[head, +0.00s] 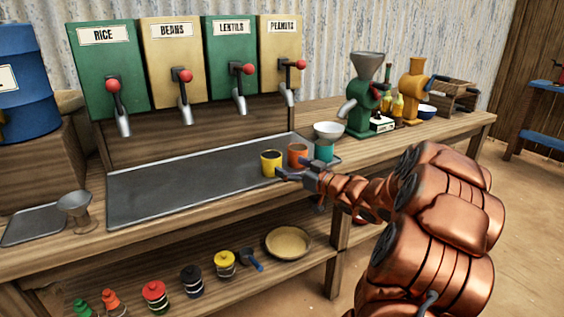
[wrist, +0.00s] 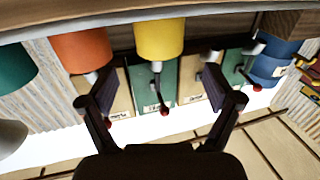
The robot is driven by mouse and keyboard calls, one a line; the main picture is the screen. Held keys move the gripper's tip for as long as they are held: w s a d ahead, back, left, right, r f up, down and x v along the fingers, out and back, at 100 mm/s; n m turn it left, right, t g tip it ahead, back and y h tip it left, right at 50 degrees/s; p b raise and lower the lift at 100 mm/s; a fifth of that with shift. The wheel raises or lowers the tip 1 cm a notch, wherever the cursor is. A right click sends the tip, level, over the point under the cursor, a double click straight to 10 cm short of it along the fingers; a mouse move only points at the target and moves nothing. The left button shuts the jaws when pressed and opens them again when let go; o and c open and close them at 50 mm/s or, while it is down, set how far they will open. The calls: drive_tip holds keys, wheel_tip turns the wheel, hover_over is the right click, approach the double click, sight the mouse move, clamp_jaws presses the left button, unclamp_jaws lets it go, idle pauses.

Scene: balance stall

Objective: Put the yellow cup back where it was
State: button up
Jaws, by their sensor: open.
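The yellow cup (head: 271,163) stands upright near the right end of the grey metal tray (head: 190,180) on the counter, left of the orange cup (head: 298,153). It also shows in the upside-down wrist view (wrist: 159,40), beyond the fingers and between their lines. My gripper (head: 281,173) is at the cup's right front side in the head view. In the wrist view my gripper (wrist: 159,82) has its two fingers spread wide with nothing between them. Whether a fingertip touches the cup cannot be told.
The orange cup and a teal cup (head: 324,151) stand close on the right. A white bowl (head: 328,130) is behind them. Dispensers with red-knobbed taps line the back, including the rice dispenser (head: 107,70). The tray's middle and left are bare. Jars and a basket (head: 288,242) sit on the lower shelf.

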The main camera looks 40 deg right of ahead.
drive_tip(key=shift+s+d, duration=0.2)
drive_tip(key=shift+s, duration=0.8)
drive_tip(key=shift+s+d, duration=0.15)
drive_tip(key=shift+s, duration=0.8)
drive_tip(key=a+f+g+h, duration=0.1)
drive_tip(key=w+a+f+m+g+h, duration=0.1)
drive_tip(key=g+h, duration=0.1)
drive_tip(key=w+a+f+m+g+h, duration=0.1)
drive_tip(key=f+g+h, duration=0.1)
drive_tip(key=shift+f, duration=0.1)
drive_tip(key=s+a+f+g+y, duration=0.1)
drive_tip(key=s+a+f+g, duration=0.2)
drive_tip(key=s+a+g, duration=0.4)
drive_tip(key=s+a+f+g, duration=0.3)
drive_tip(key=s+a+g, duration=0.5)
drive_tip(key=s+a, duration=1.2)
drive_tip(key=s, duration=0.9)
drive_tip(key=shift+s+a+f+y, duration=0.15)
drive_tip(key=shift+s+a+y, duration=0.1)
drive_tip(key=shift+y, duration=0.15)
